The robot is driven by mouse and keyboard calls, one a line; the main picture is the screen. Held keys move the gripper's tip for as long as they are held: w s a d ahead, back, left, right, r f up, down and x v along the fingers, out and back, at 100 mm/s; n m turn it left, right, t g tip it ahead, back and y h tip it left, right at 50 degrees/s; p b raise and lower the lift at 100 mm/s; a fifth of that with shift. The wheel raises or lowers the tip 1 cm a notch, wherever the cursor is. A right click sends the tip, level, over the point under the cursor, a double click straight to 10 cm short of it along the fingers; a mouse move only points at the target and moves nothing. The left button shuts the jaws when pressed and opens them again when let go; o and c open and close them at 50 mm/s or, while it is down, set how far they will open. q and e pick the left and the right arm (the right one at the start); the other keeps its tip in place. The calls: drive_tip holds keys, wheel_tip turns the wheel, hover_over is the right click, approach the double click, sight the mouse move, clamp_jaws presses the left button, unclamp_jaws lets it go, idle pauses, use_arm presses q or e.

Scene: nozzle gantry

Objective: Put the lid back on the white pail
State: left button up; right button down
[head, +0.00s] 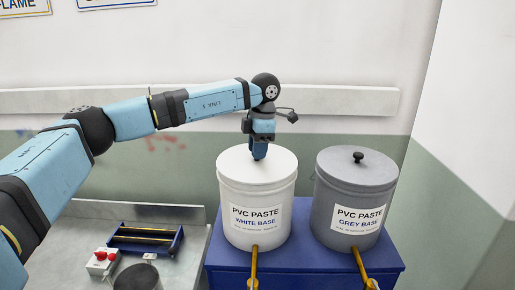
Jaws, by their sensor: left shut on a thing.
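The white pail (236,222) stands on a blue stand and is labelled "PVC PASTE WHITE BASE". Its white lid (236,165) lies level over the pail's mouth; I cannot tell whether a thin gap is left under its rim. My left gripper (258,154) points straight down at the middle of the lid. It is shut on the lid's knob, which the fingers hide. My right gripper is not in view.
A grey pail (330,207) with a black-knobbed lid stands close on the right. Both share the blue stand (305,262), with yellow taps in front. A bench with a blue tray (178,244) and a red-buttoned box (101,263) is at lower left.

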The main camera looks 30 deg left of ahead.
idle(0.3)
use_arm(q)
drive_tip(key=o, duration=1.6)
drive_tip(key=shift+c, duration=0.2)
drive_tip(key=shift+r+p, duration=1.95)
drive_tip(key=shift+r, duration=1.55)
clamp_jaws()
drive_tip(key=shift+f, duration=0.45)
